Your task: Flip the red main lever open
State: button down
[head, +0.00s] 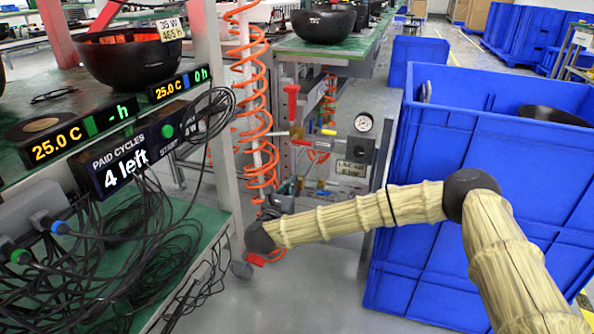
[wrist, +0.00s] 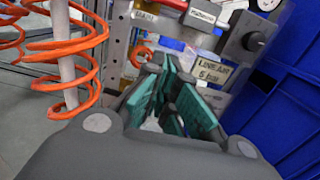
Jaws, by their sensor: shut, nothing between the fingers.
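The red main lever (head: 291,102) stands upright on the valve panel beside the orange coiled hose in the head view. A red part with a silver collar (wrist: 203,14) shows at the top edge of the wrist view; only part of it is in frame, and I cannot tell for certain that it is the lever. My gripper (wrist: 172,88) points towards the panel, with its teal-padded fingers shut and empty. In the head view the dark gripper is small beside the hose, below the lever and apart from it. The fingertips are hard to make out there.
Orange coiled hose (head: 262,120) hangs left of the panel. A pressure gauge (head: 363,122), a black knob (wrist: 253,41) and a "LINE AIR 5 bar" label (wrist: 219,72) are on the panel. A large blue crate (head: 480,150) stands close at right. Loose black cables (head: 130,270) fill the left shelf.

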jog(key=w+d+r+b, duration=0.3)
jog(key=w+b, duration=0.3)
jog(key=w, duration=0.3)
jog(key=shift+w+r, duration=0.4)
jog(key=shift+r, duration=0.25)
jog(key=shift+r, duration=0.15)
jog(key=shift+d+r+n+p, duration=0.2)
jog(key=shift+d+n+p, duration=0.05)
jog(key=shift+n+p, duration=0.55)
